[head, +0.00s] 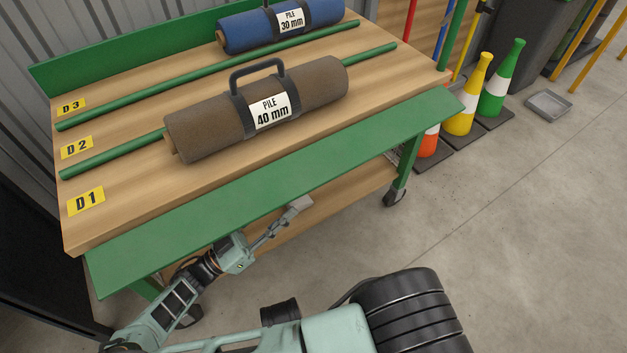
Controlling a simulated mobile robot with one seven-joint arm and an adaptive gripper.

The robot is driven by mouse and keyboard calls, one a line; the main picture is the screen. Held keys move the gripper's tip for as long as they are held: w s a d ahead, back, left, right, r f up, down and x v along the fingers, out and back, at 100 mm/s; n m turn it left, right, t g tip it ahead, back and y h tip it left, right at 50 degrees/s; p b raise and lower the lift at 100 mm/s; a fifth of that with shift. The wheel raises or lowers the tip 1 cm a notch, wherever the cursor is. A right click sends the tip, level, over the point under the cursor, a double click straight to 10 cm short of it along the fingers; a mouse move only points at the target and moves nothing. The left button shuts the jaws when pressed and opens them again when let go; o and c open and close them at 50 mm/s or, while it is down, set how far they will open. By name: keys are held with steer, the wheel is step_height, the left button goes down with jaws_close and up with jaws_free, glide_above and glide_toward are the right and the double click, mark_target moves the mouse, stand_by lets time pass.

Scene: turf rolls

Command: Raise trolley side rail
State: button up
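The trolley (130,214) has a wooden deck. Its near green side rail (250,190) is a long flat panel that slopes outward and down from the deck's front edge. The far green rail (140,48) stands upright along the back. My gripper (294,209) is below the near rail's lower edge, around the middle of its length, with its fingers pointing up and right. A small pale grey block shows at its tips, just under the rail edge. I cannot tell whether it touches the rail or how far the fingers are apart.
A brown turf roll (210,115) labelled 40 mm and a blue one (245,32) labelled 30 mm lie on the deck between green bars. Orange, yellow (465,100) and green cones stand to the right, with a grey tray (548,105) on the floor. The floor at right front is clear.

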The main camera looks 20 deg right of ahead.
mark_target(318, 179)
steer(key=b+x, duration=0.1)
steer(key=x, duration=0.9)
steer(key=shift+d+r, duration=0.2)
steer(key=shift+d, duration=0.15)
steer(key=shift+c, duration=0.3)
jaws_close()
